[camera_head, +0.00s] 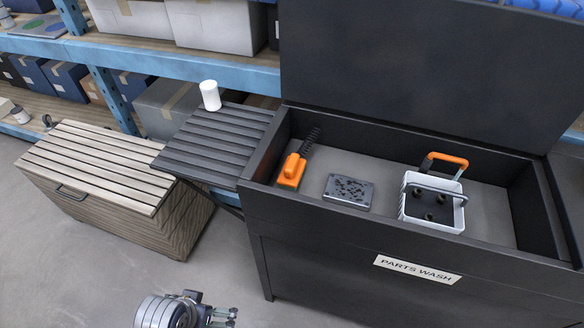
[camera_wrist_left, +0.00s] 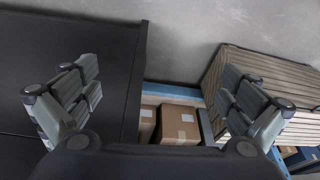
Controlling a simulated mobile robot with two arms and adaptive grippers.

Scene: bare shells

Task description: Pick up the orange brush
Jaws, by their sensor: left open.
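The orange brush (camera_head: 291,171) lies in the left part of the black wash basin (camera_head: 385,237) in the head view. Its orange handle is toward the front and its dark spiral bristles point to the back, by the left wall. My left gripper (camera_head: 222,317) is at the bottom edge of the head view, outside the basin, in front and to the left of it, well apart from the brush. In the left wrist view my left gripper (camera_wrist_left: 157,100) is open with nothing between its fingers. The brush does not show there. My right gripper is not in view.
A dark metal plate (camera_head: 348,191) and a white basket (camera_head: 431,221) with an orange handle are in the basin. The raised lid (camera_head: 420,75) stands behind. A slatted shelf (camera_head: 214,145) with a white cylinder (camera_head: 210,95) adjoins the left. A wooden chest (camera_head: 110,170) stands farther left.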

